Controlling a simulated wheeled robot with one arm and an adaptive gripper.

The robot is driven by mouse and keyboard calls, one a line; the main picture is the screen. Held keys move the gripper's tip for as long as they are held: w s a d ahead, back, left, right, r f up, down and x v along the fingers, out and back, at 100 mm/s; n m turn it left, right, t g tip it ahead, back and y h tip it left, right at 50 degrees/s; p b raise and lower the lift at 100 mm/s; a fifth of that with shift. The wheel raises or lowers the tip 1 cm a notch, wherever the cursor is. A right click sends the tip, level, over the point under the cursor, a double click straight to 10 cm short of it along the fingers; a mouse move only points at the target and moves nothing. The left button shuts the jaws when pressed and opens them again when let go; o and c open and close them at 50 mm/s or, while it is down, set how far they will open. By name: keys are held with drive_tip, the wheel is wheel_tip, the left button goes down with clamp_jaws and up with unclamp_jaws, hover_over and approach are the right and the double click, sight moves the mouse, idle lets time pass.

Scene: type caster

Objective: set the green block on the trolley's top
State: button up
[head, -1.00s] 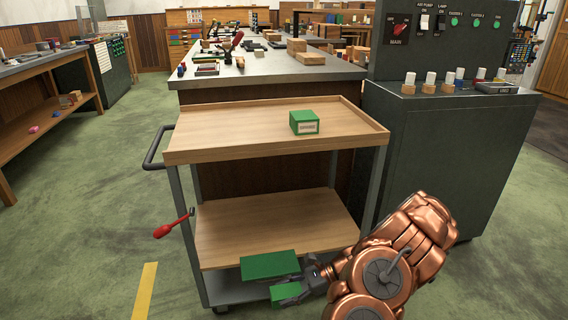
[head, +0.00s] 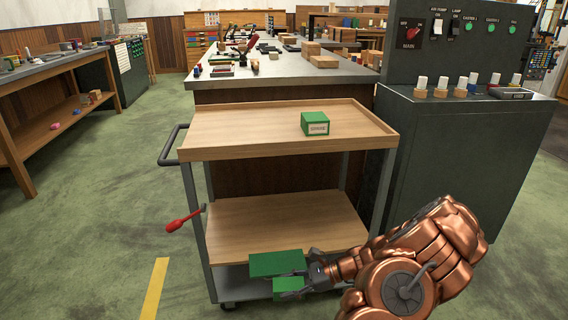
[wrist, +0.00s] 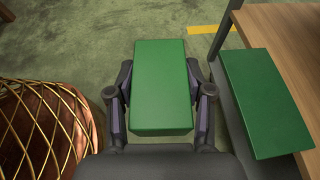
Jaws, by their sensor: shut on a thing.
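My gripper (head: 312,277) is shut on a green block (wrist: 160,88), holding it at the front of the trolley, low, by the lower shelf. The held block (head: 288,286) shows smaller in the head view; its sides lie between both fingers in the wrist view. The trolley (head: 235,152) has a wooden top with a raised rim, wooden lower shelf and grey frame. Its top carries a green box (head: 315,122) with a white label, right of centre. A second green block (head: 277,263) appears at the lower shelf's front edge, also at right in the wrist view (wrist: 265,100).
The trolley top's left and middle are bare. A red-handled tool (head: 185,220) juts from the trolley's left side. A dark cabinet (head: 455,165) stands close at right, and a cluttered workbench (head: 285,78) behind. Green floor lies open at left, with a yellow stripe (head: 155,288).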

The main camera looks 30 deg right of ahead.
drive_tip(key=w+a+r+m+t+h, duration=0.2)
drive_tip(key=w+a+r+m, duration=0.1)
drive_tip(key=w+r, duration=0.3)
drive_tip(key=w+a+r+m+t+h, duration=0.2)
drive_tip(key=w+a+r, duration=0.4)
drive_tip(key=r, duration=0.5)
drive_tip(key=w+a+r+m+t+h, duration=0.2)
drive_tip(key=w+a+r+m+h, duration=0.1)
drive_tip(key=w+r, duration=0.4)
wheel_tip(320, 180, up, 2)
drive_tip(key=shift+a+r+m+t+h, duration=0.25)
drive_tip(key=shift+a+m+t+h, duration=0.2)
drive_tip(key=shift+a, duration=0.5)
drive_tip(key=shift+w, duration=0.15)
